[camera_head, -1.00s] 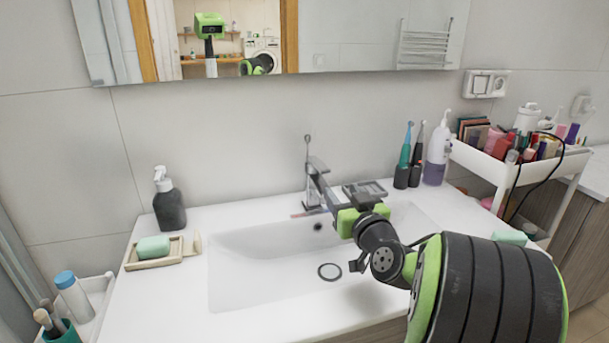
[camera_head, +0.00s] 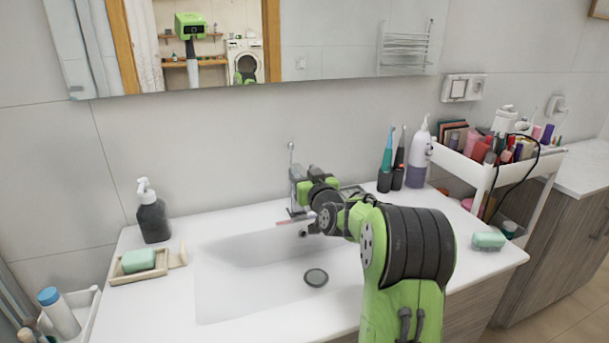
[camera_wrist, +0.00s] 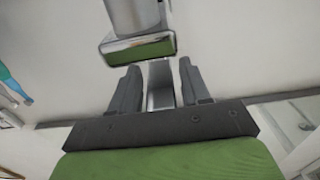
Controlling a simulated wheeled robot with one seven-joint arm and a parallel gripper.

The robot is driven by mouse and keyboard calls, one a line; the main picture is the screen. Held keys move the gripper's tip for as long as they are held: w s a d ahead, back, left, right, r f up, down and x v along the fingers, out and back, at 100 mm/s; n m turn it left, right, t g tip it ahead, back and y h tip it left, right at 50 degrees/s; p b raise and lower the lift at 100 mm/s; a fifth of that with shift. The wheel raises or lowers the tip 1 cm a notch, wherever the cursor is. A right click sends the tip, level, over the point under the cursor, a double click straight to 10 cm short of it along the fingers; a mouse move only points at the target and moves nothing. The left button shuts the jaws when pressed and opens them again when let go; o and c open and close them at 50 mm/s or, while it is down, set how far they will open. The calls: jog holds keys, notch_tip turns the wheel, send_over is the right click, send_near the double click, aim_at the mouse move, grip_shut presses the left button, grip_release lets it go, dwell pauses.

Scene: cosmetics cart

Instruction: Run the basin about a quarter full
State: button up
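The white basin (camera_head: 235,285) shows a round drain (camera_head: 316,278) at its bottom, and I see no water in it. The chrome faucet (camera_head: 296,197) stands at the basin's back edge. A thin rod rises above it. I see no stream, but my arm hides the spout area in part. My gripper (camera_wrist: 157,75) is at the faucet, and my own wrist hides its fingers in the head view. In the wrist view the two dark fingers are apart, with a narrow grey metal part between them. Contact cannot be told. A chrome-edged block with a green face and a grey cylinder lie ahead.
A dark soap bottle (camera_head: 152,214) and a soap dish (camera_head: 140,268) stand left of the basin. Toothbrushes (camera_head: 386,165) and a white-and-purple bottle (camera_head: 418,158) stand behind, right. A green soap bar (camera_head: 488,241) lies at the counter's right, near a loaded cart (camera_head: 477,170).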

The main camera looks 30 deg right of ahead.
aim_at(304, 171)
grip_shut()
jog(key=shift+r, duration=0.1)
jog(key=r+g+p, duration=0.1)
jog(key=p, duration=0.3)
jog(key=shift+w+r+y, duration=0.15)
jog(key=shift+r+y, duration=0.15)
jog(key=shift+r, duration=0.1)
jog(key=g+p, duration=0.1)
jog(key=p, duration=0.1)
jog(key=r+g+p, duration=0.1)
jog(key=p, duration=0.1)
jog(key=shift+w+p, duration=0.2)
jog(key=shift+p, duration=0.1)
jog(key=shift+w+d+g+p, duration=0.1)
jog(key=shift+g+p, duration=0.4)
jog(key=shift+p, duration=0.15)
jog(key=shift+f, duration=0.1)
jog(key=shift+o, duration=1.1)
grip_release()
jog(key=shift+f+y, duration=0.1)
jog(key=shift+y, duration=0.2)
